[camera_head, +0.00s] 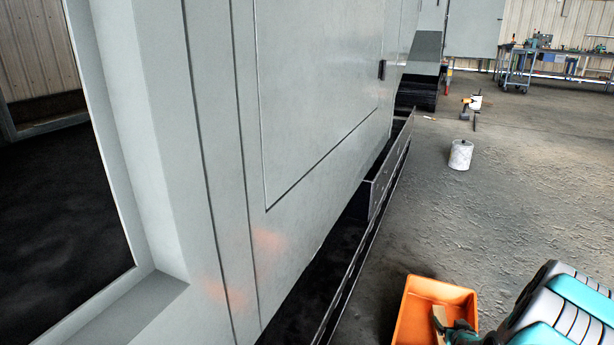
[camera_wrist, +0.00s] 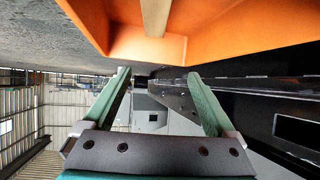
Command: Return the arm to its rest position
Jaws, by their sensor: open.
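My arm (camera_head: 565,310), teal, white and dark grey, reaches in at the lower right of the head view. My gripper (camera_wrist: 158,76) shows two green fingers set well apart in the wrist view, with nothing between them. In the head view only a dark green part of it shows at the bottom edge, by an orange bin (camera_head: 450,290). The bin also fills the top of the wrist view (camera_wrist: 225,40). A light wooden-looking piece (camera_head: 439,319) is in the bin; it also shows in the wrist view (camera_wrist: 155,15). The fingertips are hidden in the head view.
A large grey enclosure (camera_head: 320,100) with a framed opening fills the left. A dark rail (camera_head: 385,180) runs along its base. A white canister (camera_head: 461,154) and a drill (camera_head: 465,108) stand on the floor. A workbench (camera_head: 570,60) is at the back.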

